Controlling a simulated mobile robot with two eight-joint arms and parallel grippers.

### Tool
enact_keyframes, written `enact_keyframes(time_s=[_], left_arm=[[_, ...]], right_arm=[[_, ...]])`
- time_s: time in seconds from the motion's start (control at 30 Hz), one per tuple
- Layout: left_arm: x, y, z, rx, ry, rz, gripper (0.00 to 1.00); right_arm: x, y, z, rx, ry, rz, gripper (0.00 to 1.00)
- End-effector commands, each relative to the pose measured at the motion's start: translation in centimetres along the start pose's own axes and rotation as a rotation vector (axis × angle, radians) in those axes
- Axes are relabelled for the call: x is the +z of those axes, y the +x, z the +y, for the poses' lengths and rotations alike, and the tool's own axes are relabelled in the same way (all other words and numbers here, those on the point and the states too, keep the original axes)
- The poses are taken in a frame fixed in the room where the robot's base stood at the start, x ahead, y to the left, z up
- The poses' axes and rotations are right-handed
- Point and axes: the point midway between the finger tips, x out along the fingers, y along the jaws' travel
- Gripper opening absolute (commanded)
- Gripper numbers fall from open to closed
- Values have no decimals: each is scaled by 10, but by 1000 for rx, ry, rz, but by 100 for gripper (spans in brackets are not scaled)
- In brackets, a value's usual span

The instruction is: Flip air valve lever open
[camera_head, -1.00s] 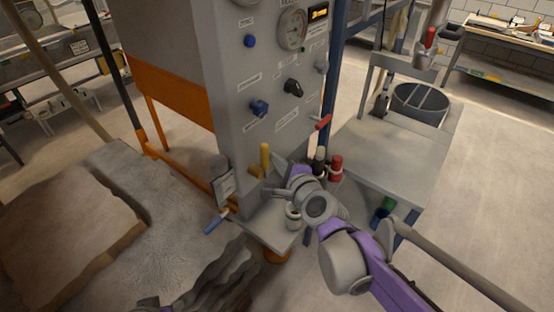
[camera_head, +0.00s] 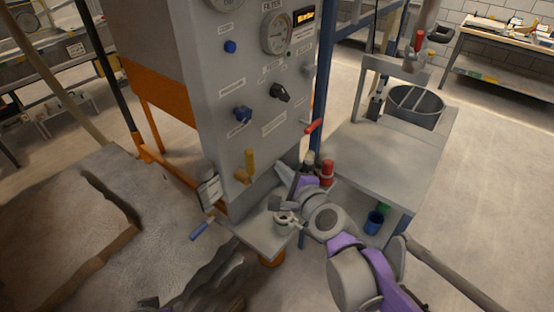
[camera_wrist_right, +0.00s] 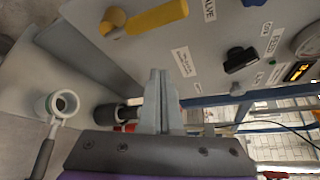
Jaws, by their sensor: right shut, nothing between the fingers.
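A yellow valve lever (camera_head: 249,162) stands about upright on the grey control panel (camera_head: 207,107), with its brassy body at its lower end. It also shows in the right wrist view (camera_wrist_right: 158,18), near the top edge. My right gripper (camera_head: 283,171) is just right of the lever and apart from it. Its fingers (camera_wrist_right: 158,75) are together and empty, and point toward the panel. A dark part of my left gripper (camera_head: 148,303) shows at the bottom edge of the head view; its fingers cannot be made out.
A pale cup (camera_head: 284,220) stands on the ledge below my right gripper. A red lever (camera_head: 313,126) and blue knob (camera_head: 242,114) stick out from the panel. The sandbed (camera_head: 60,235) lies at left.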

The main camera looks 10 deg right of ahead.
Motion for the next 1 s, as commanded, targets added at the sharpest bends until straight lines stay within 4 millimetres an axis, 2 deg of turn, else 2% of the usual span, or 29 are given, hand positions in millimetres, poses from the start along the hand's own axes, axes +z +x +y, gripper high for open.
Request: enact_keyframes(time_s=[0.03,0.2,0.4,1.0], left_arm=[[-1,-1,0,0,0,1,55],[-5,-4,0,0,0,5,55],[-7,-6,0,0,0,7,55],[-8,-6,0,0,0,7,55]], right_arm=[[0,-11,2,-1,-1,0,0],[-2,-36,8,-1,0,0,0],[-2,-52,12,-1,-1,0,0],[-3,-56,14,0,-1,0,0]])
